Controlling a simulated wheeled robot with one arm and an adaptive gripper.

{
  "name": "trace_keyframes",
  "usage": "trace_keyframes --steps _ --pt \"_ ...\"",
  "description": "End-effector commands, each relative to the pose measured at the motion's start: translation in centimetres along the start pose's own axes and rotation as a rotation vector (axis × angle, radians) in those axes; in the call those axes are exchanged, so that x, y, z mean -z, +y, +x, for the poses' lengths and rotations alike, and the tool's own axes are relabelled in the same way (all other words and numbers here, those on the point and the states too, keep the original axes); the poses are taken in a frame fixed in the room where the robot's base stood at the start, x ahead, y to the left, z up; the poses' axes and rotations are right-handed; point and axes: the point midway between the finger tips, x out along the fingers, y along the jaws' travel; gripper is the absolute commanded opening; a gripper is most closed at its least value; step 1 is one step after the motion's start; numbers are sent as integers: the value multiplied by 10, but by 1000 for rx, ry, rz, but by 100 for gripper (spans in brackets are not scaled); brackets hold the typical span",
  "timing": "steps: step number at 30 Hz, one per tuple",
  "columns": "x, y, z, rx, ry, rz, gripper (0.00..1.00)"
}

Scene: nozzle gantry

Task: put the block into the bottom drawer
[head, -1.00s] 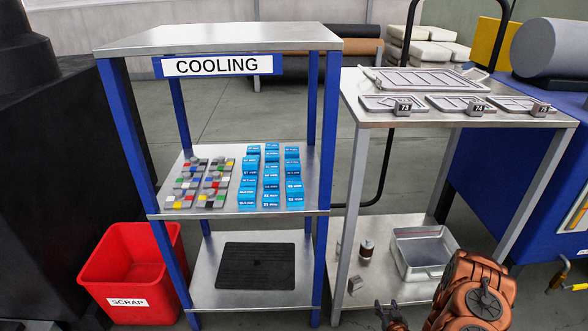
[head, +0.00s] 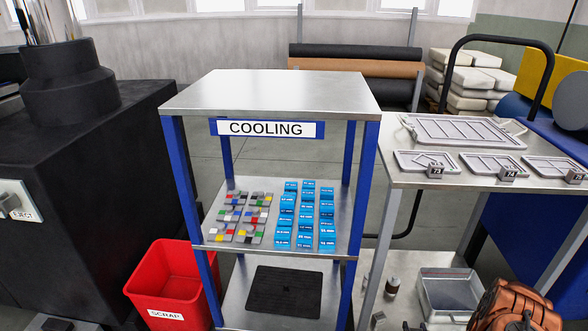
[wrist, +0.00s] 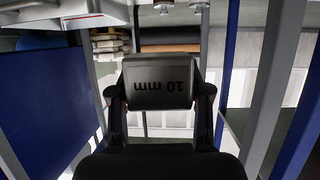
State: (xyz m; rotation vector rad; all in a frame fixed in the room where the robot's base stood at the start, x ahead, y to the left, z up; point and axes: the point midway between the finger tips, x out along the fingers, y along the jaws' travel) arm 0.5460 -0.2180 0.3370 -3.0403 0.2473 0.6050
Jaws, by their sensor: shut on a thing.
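My gripper (wrist: 160,92) is shut on a dark grey block (wrist: 158,82) in the wrist view. The block is marked "10 mm", which reads upside down there. The two black fingers press on its left and right sides, and it is held clear of other things. In the head view only a bit of my gripper (head: 414,327) shows at the bottom edge, beside my orange arm, and the block cannot be made out there. No drawer can be made out in either view.
The cooling rack (head: 272,95) stands in the middle, with blue blocks (head: 304,215) and coloured pieces (head: 241,217) on its shelf. A red scrap bin (head: 172,285) is at its left. A metal table (head: 440,178) with trays (head: 463,130) is at its right, with a metal bin (head: 449,292) below.

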Motion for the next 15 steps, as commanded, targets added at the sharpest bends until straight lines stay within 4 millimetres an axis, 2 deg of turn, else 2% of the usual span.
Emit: trace_keyframes --steps 1,15 --pt "18 0 -7 0 2 0 0" --pt "91 0 -37 0 2 0 0"
